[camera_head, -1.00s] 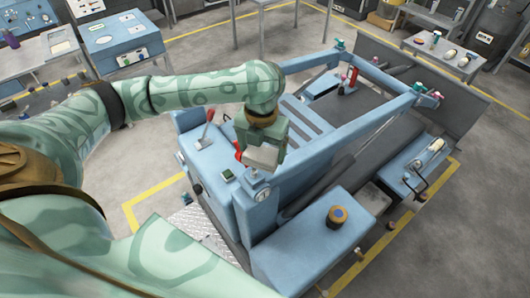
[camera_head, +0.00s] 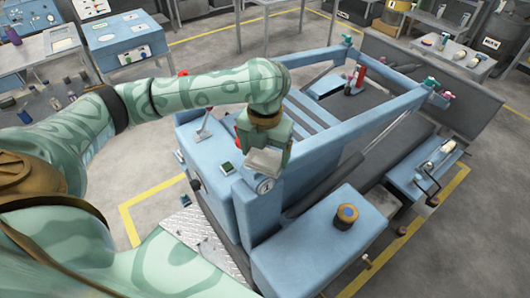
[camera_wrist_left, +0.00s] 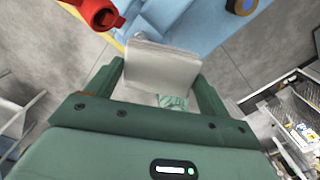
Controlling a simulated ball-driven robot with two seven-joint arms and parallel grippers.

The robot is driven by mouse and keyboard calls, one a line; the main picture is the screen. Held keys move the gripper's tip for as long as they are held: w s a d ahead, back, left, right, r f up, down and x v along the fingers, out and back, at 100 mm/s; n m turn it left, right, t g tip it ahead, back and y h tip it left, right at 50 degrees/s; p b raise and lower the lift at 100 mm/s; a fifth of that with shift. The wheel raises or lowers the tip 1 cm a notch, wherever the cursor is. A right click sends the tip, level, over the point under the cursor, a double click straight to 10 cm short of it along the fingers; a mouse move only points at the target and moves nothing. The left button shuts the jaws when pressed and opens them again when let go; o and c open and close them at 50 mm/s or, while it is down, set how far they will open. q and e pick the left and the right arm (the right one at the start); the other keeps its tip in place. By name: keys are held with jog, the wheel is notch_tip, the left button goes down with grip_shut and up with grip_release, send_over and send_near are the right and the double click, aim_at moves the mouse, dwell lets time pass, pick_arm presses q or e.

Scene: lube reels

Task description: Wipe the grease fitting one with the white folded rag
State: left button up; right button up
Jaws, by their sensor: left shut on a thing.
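The white folded rag (camera_head: 265,162) is held in my left gripper (camera_head: 266,147), over the blue machine (camera_head: 330,250). A red part (camera_wrist_left: 97,14) shows at the top left of that view, apart from the rag. I cannot pick out grease fitting one for sure. My right gripper is not in view.
The machine carries a lever (camera_head: 204,126) and a black and orange knob (camera_head: 346,214) near the gripper. Blue rails (camera_head: 380,118) rise behind. A blue cabinet (camera_head: 124,40) and a grey table (camera_head: 453,56) stand farther back. Concrete floor is open at the left.

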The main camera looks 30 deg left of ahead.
pick_arm(q)
jog(key=shift+f, duration=0.6)
dwell(0.6)
jog(key=shift+s, duration=0.1)
jog(key=shift+s+a+r+p, duration=0.1)
jog(key=shift+s+r+p, duration=0.1)
jog(key=shift+p, duration=0.3)
jog(key=shift+s+a, duration=0.15)
jog(key=shift+s, duration=0.15)
jog(key=shift+w+f, duration=0.1)
jog(key=shift+w, duration=0.05)
jog(key=shift+w+d+f+p, duration=0.1)
jog(key=shift+w+d+p, duration=0.2)
jog(key=shift+w, duration=0.2)
jog(key=shift+w+d+p, duration=0.2)
jog(key=shift+w+p, duration=0.1)
jog(key=shift+w, duration=0.2)
jog(key=shift+s, duration=0.1)
